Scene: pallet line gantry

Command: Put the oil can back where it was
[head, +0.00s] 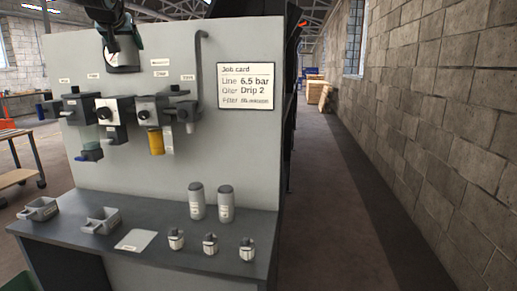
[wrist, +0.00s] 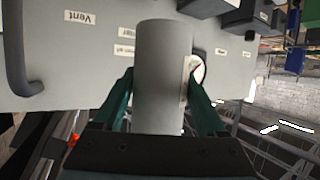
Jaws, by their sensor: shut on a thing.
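My gripper (wrist: 160,80) is shut on a smooth grey can (wrist: 162,50) with a pale label on its right side. The can lies between the two green fingers in the wrist view, and its far end sticks out past them. Its label cannot be read. In the head view my gripper (head: 123,38) is high at the upper left, in front of the panel's top edge; the held can is hard to make out there. Two similar grey cans with dark tops, a left one (head: 196,203) and a right one (head: 226,205), stand upright on the bench.
The grey panel (head: 210,130) carries valve blocks (head: 115,118), a yellow bowl (head: 156,142), a bent pipe (head: 200,65) and a job card (head: 246,88). The bench (head: 160,215) holds two grey holders, a white card and three small bottles. The aisle at right is clear.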

